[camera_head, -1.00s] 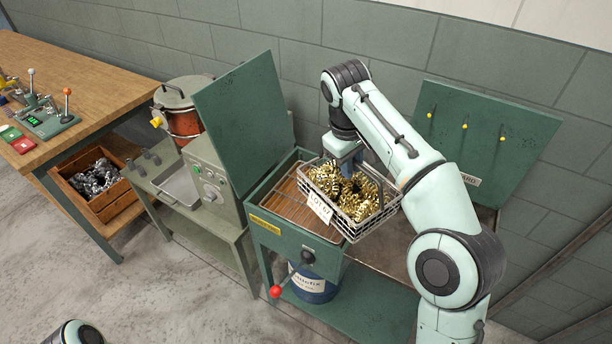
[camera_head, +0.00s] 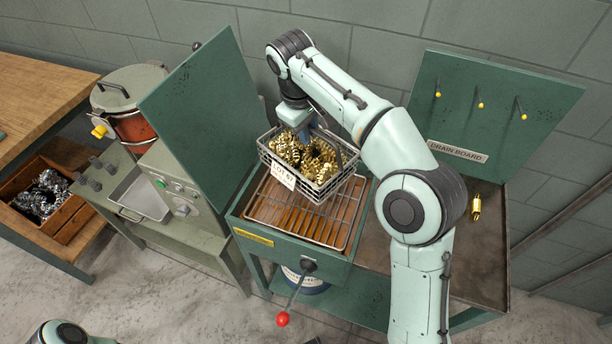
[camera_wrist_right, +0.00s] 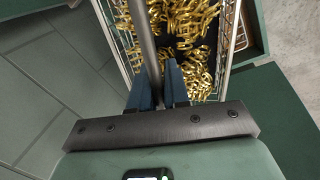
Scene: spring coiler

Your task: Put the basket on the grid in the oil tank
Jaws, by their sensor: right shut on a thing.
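The wire basket (camera_head: 343,176) is full of gold coiled springs and carries a white "LOT 07" tag (camera_head: 283,175). It hangs above the rear part of the grid (camera_head: 300,222) in the green oil tank (camera_head: 262,250). Brown oil shows under the grid's bars. My right gripper (camera_head: 303,130) is shut on the basket's handle. In the right wrist view the blue fingers (camera_wrist_right: 159,88) close around the handle bar (camera_wrist_right: 146,50), with springs behind. Whether the basket's underside touches the grid is unclear. My left gripper is out of view; only a bit of that arm shows at bottom left.
The tank's green lid (camera_head: 197,112) stands open at the left. A lever with a red knob (camera_head: 283,319) sticks out in front. The drain board (camera_head: 476,262) at right holds a small brass piece (camera_head: 476,208). A pegged panel (camera_head: 492,110) stands behind it.

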